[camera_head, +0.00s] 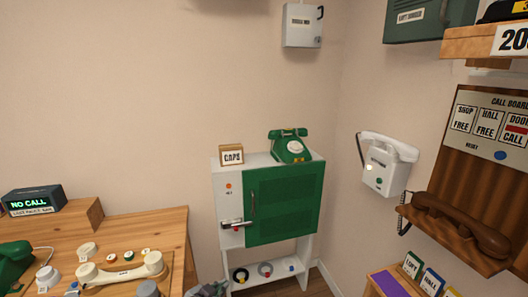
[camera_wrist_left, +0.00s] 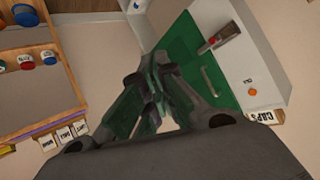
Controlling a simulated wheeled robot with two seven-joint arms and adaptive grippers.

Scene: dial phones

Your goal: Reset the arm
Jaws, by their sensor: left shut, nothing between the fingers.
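My left gripper (camera_head: 207,290) shows only as a small dark grey piece at the bottom edge of the head view, right of the wooden table. In the left wrist view the gripper (camera_wrist_left: 148,78) fills the middle, its dark fingers shut with nothing between them. Beyond the fingers in that view is the white and green cabinet (camera_wrist_left: 262,68), apart from the gripper as far as I can tell. My right gripper is in neither view.
The cabinet (camera_head: 223,204) carries a green dial phone (camera_head: 291,147) and a CAPS sign (camera_head: 231,155). The wooden table (camera_head: 150,225) at left holds a cream handset (camera_head: 120,271). A brown handset (camera_head: 460,224) rests on a right wall shelf; a white wall phone (camera_head: 385,165) hangs near it.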

